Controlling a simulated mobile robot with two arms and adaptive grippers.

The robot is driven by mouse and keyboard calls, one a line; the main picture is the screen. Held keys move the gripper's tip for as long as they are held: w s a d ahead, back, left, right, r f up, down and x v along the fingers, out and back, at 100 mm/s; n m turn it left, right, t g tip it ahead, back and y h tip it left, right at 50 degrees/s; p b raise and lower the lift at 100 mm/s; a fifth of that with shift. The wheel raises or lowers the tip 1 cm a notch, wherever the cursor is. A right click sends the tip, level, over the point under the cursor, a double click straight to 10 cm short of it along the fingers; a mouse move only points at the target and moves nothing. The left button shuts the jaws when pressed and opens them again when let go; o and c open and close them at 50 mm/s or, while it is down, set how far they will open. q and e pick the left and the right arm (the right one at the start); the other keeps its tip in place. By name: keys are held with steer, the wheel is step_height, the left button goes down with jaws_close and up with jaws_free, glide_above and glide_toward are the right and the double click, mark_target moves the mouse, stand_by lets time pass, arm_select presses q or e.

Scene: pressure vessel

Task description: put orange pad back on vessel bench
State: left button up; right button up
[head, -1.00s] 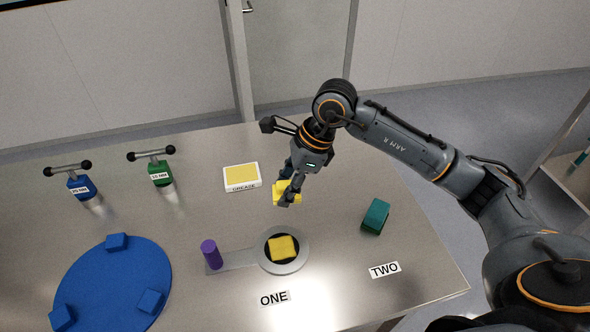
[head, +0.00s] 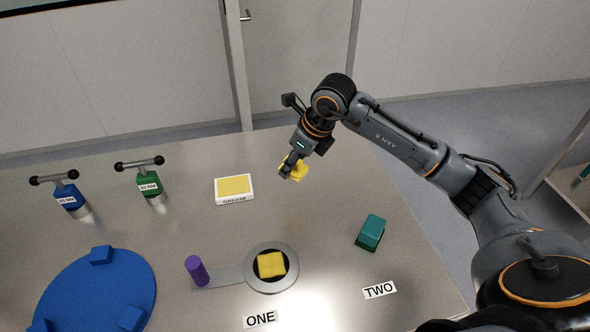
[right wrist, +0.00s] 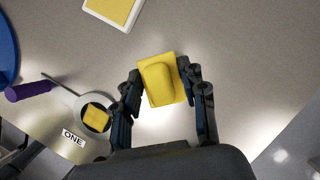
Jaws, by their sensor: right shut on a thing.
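My right gripper (head: 292,165) is shut on a yellow pad (head: 299,172), which has a raised block as a grip. In the right wrist view, the held pad (right wrist: 161,82) sits between the two fingers. I hold it over the bench (head: 330,215), right of the grease box; its exact height is hard to tell. No pad in view looks clearly orange. A second yellow pad (head: 271,265) lies in the round dish of a grey pan-like holder (head: 285,286) with a purple handle, near the label ONE. My left gripper is not in view.
A grease box (head: 234,196) with a yellow top stands left of my gripper. A teal block (head: 371,231) sits near the label TWO (head: 379,290). Blue and green torque tools (head: 149,185) and a blue disc (head: 100,290) are at left. The bench between these is clear.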

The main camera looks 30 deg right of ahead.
steer(key=w+d+f, duration=0.1)
steer(key=f, duration=0.1)
steer(key=w+d+f, duration=0.1)
steer(key=w+f, duration=0.1)
steer(key=w+d+f+p, duration=0.1)
steer(key=w+f, duration=0.1)
steer(key=shift+w+d+f, duration=0.2)
steer(key=shift+w+f, duration=0.05)
step_height(320, 180, down, 3)
steer(key=shift+f, duration=0.1)
steer(key=shift+f, duration=0.15)
steer(key=o, duration=1)
